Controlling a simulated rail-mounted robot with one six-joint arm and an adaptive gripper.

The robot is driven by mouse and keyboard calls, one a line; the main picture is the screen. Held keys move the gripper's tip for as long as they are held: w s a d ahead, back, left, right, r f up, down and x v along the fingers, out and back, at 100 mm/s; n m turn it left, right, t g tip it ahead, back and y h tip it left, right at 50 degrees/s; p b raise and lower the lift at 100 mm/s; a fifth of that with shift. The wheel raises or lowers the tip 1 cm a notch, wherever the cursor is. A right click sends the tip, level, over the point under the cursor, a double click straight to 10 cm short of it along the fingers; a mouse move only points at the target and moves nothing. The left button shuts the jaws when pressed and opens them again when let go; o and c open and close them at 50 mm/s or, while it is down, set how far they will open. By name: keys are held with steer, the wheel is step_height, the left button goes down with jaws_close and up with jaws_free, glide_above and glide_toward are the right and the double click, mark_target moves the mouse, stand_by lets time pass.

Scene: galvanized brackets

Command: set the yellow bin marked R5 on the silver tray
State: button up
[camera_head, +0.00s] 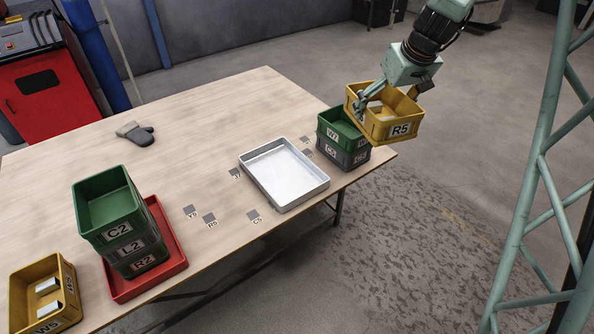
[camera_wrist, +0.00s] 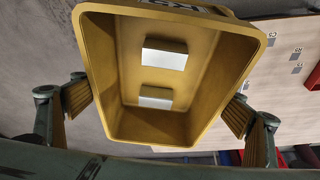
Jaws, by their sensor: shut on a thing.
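The yellow bin marked R5 (camera_head: 378,133) is up in the air at the right, above and beyond the small stack at the table's right end. It is roughly upright, slightly tilted, and holds light blocks. My gripper (camera_head: 388,98) is shut on it, and the wrist view shows the fingers on opposite sides of the bin (camera_wrist: 195,120). Two pale blocks show inside the bin there. The silver tray (camera_head: 285,175) lies on the table left of and below the bin, empty and apart from it.
A stack with a green bin marked W7 (camera_head: 333,134) on a grey bin stands between tray and held bin. At left, stacked bins, C2 (camera_head: 118,232) on top, stand on a red tray (camera_head: 173,262). Another yellow bin (camera_head: 45,290) and a dark glove (camera_head: 135,132) lie on the table (camera_head: 215,110).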

steer(key=shift+w+d, duration=0.1)
steer(key=shift+d, duration=0.2)
steer(key=shift+a, duration=0.15)
steer(key=w+a+f+n+b, duration=0.1)
steer(key=w+a+f+b, duration=0.1)
steer(key=a+f, duration=0.5)
steer(key=w+a+f+n+y+b, duration=0.1)
steer(key=w+a+f, duration=0.3)
steer(key=a, duration=1)
steer(key=w+a+f+n+b, duration=0.1)
steer(key=w+a+f+b, duration=0.2)
steer(key=a+f, duration=0.8)
steer(key=shift+w+a+n, duration=0.2)
steer(key=shift+w+n, duration=0.05)
steer(key=shift+n, duration=0.05)
steer(key=shift+f, duration=0.1)
step_height(320, 180, down, 6)
steer(key=b, duration=0.2)
steer(key=shift+f, duration=0.2)
steer(key=shift+f+b, duration=0.75)
steer(key=shift+f, duration=1.05)
